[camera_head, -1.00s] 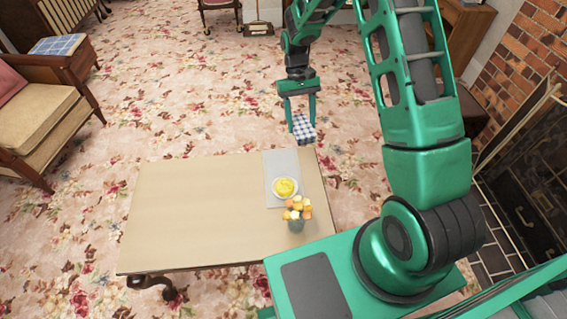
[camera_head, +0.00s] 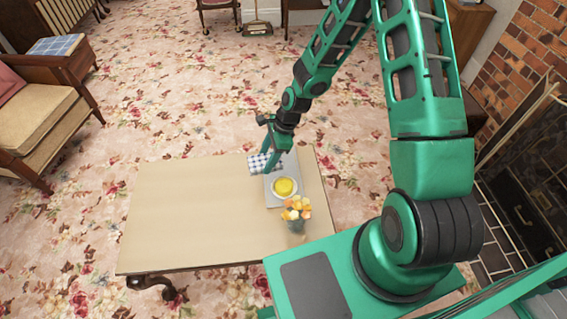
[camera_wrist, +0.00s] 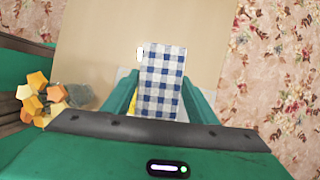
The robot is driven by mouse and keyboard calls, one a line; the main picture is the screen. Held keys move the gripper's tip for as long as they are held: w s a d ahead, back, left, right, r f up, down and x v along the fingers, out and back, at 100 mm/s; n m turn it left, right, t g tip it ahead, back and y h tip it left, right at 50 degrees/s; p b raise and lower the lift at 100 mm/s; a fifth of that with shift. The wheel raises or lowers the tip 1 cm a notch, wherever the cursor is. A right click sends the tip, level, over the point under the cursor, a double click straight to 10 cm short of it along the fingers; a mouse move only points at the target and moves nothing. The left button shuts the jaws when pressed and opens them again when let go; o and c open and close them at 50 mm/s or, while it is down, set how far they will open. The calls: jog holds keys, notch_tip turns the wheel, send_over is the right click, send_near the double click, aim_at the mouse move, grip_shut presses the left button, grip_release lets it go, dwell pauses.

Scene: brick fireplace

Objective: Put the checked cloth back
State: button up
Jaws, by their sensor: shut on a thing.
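The blue-and-white checked cloth (camera_head: 260,162) is at the far edge of the table, over the far end of a grey mat (camera_head: 283,205). My gripper (camera_head: 268,160) is shut on the cloth. In the wrist view the cloth (camera_wrist: 162,80) is a folded strip between the two green fingers (camera_wrist: 160,100). In the head view I cannot tell whether the cloth touches the table or the mat.
A bowl of yellow food (camera_head: 285,187) stands on the mat. A vase of orange and yellow flowers (camera_head: 296,214) is at the near end of the mat. The left of the table (camera_head: 190,210) is bare. An armchair (camera_head: 40,110) stands at the far left.

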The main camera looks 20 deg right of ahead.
jog(key=shift+s+a+m, duration=0.1)
jog(key=shift+a+m, duration=0.25)
jog(key=shift+m, duration=0.25)
jog(key=w+d+f, duration=0.2)
jog(key=d, duration=0.1)
jog(key=w+d+f, duration=0.2)
jog(key=w, duration=0.1)
jog(key=w+d+f, duration=0.2)
jog(key=d+f, duration=0.1)
jog(key=shift+w+d, duration=0.3)
jog(key=shift+w, duration=0.05)
jog(key=shift+f, duration=2.05)
jog(key=o, duration=1.1)
